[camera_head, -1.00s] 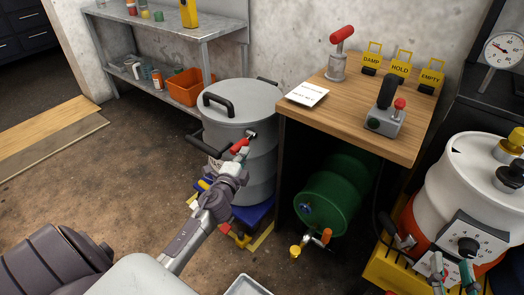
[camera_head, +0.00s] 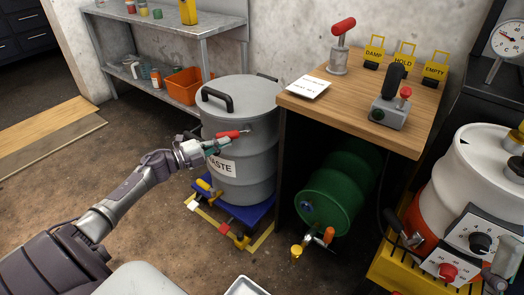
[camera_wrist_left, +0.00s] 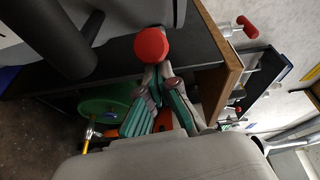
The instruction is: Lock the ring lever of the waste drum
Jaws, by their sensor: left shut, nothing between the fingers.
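The grey waste drum (camera_head: 240,170) stands upright with its lid on, and its WASTE label (camera_head: 221,168) faces me. The red ring lever (camera_head: 228,134) lies near the rim and points left, close along the drum's side. I cannot tell whether it is latched. My left gripper (camera_head: 217,146) is shut and empty, just below the lever's free end. In the left wrist view, the lever's round red end (camera_wrist_left: 151,45) is just beyond the gripper's closed fingertips (camera_wrist_left: 152,72); contact is unclear. A grey part at the lower right edge may be my right gripper (camera_head: 496,281); its fingers are unclear.
The drum stands on a low blue base (camera_head: 245,211) with yellow edging. A wooden-topped bench (camera_head: 330,110) is close on its right, with a green drum (camera_head: 335,195) below. A metal shelf (camera_head: 170,25) stands behind left. Floor in front left is open.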

